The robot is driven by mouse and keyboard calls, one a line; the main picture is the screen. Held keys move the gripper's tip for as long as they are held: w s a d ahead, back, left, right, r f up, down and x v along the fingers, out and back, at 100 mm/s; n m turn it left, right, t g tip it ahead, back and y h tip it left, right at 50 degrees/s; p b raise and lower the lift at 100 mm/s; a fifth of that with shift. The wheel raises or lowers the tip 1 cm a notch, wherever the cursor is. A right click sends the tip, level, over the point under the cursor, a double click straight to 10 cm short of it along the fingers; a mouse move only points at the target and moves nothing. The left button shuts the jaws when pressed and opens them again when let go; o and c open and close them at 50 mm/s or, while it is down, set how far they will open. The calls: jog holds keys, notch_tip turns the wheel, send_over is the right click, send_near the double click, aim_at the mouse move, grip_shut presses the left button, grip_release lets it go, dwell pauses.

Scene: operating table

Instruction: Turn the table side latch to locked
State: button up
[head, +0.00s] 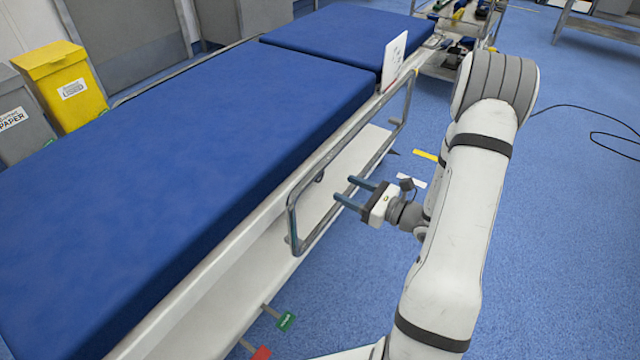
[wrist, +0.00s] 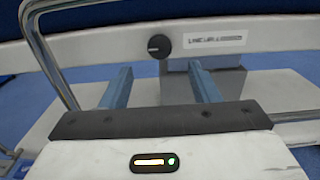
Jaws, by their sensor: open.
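The table side latch looks to be the small round black knob (wrist: 159,46) on the white side rail of the operating table. A light pointer mark on it points left in the wrist view. A label plate (wrist: 215,41) is to its right; its print is too blurred to read. In the head view the knob (head: 319,177) is a small dark spot behind the metal side rail. My gripper (head: 343,188) is open and empty, its two blue fingers pointing at the table side. In the wrist view the knob shows between and beyond the fingertips (wrist: 160,67), apart from them.
A bent metal side rail (head: 293,215) frames the area around the knob and also shows at left in the wrist view (wrist: 45,55). A grey block (wrist: 225,78) sits below the label.

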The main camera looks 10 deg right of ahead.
aim_at(321, 177)
jog(key=b+x, duration=0.1)
jog(key=x, duration=0.6)
jog(key=shift+w+a+b, duration=0.25)
jog(key=shift+w+b, duration=0.05)
jog(key=shift+b, duration=0.1)
jog(key=c, duration=1)
jog(key=shift+o, duration=0.2)
